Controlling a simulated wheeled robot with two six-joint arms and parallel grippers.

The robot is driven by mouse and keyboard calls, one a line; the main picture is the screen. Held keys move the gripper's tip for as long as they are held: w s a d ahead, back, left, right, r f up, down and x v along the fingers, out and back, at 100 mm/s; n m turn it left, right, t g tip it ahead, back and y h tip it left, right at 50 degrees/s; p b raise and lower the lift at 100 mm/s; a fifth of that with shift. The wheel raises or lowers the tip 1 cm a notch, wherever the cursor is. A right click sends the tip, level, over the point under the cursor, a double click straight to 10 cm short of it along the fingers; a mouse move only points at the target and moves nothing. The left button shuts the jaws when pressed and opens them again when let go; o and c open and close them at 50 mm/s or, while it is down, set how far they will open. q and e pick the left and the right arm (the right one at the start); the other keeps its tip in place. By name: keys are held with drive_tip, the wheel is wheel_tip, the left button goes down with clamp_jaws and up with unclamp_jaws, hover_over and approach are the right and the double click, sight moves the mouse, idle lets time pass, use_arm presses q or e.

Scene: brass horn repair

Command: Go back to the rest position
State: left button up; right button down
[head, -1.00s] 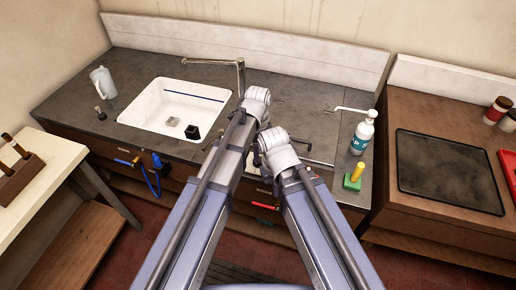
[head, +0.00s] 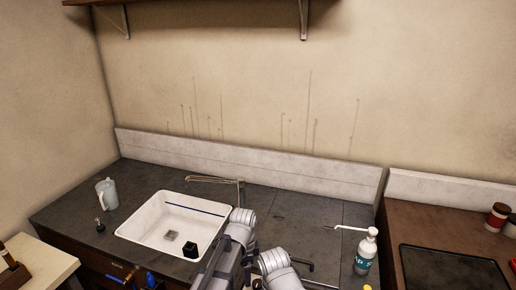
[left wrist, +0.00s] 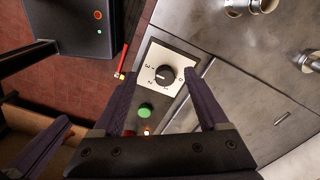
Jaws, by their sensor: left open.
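My left gripper (left wrist: 158,80) shows in the left wrist view with its two dark fingers spread apart and nothing between them. Past the fingers is a white dial plate with a black knob (left wrist: 164,75), and below it a green button (left wrist: 145,110). I cannot tell how far these are from the fingers. In the head view, grey links of my arms rise at the bottom middle in front of the counter. I cannot make out my right gripper's fingers.
A white sink (head: 150,222) is set in the dark counter (head: 290,215), with a jug (head: 106,194) at left. A pump bottle (head: 366,252) stands right of my arms. A dark tray (head: 455,268) and jars (head: 497,216) are at right. A shelf (head: 230,3) is overhead.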

use_arm(q)
drive_tip(key=s+a+n, duration=0.9)
drive_tip(key=a+n, duration=0.4)
drive_tip(key=n, duration=0.3)
drive_tip(key=s+d+f+m+y+b, duration=0.1)
drive_tip(key=s+d+m, duration=0.3)
drive_tip(key=d, duration=0.7)
drive_tip(key=shift+s+f+b, duration=0.35)
drive_tip(key=shift+s+b, duration=0.05)
drive_tip(key=shift+s, duration=0.6)
use_arm(e)
drive_tip(key=shift+f, duration=0.9)
